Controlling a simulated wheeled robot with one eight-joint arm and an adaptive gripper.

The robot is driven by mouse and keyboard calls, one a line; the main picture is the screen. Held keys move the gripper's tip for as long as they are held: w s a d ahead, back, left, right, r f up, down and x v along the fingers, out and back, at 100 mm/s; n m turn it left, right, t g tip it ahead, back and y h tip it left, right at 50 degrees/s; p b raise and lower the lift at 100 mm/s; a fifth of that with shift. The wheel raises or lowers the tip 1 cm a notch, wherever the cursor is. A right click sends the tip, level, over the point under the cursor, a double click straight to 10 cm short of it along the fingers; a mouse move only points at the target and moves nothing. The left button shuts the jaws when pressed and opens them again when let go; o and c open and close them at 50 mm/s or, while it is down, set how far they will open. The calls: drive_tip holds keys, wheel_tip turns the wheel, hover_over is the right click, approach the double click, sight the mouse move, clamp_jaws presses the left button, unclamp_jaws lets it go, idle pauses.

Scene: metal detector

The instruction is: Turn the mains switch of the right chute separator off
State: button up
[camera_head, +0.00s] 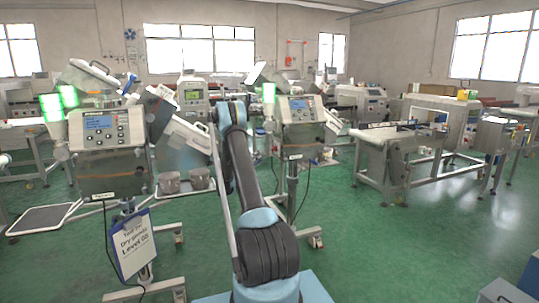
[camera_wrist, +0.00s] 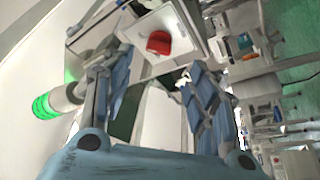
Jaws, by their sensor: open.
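In the wrist view, a red knob-like part (camera_wrist: 158,42), probably the mains switch, sits on a pale panel (camera_wrist: 178,22). My gripper (camera_wrist: 140,80) is open, its two blue fingers apart, with the red part beyond the gap between them. No contact with it shows. The knob's setting cannot be told. The gripper is hidden behind my arm in the head view.
A similar separator (camera_head: 100,130) stands at the left with a hanging clipboard (camera_head: 134,243). Grey cups (camera_head: 170,182) stand on a tray near it. A conveyor table (camera_head: 385,137) is at the right. A lit green lamp (camera_wrist: 45,106) is left of my fingers.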

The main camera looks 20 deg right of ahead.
sight(272, 150)
drive_tip(key=x, duration=0.8)
drive_tip(key=shift+w+d, duration=0.1)
drive_tip(key=shift+d, duration=0.15)
drive_tip(key=shift+r, duration=0.1)
drive_tip(key=c, duration=1.1)
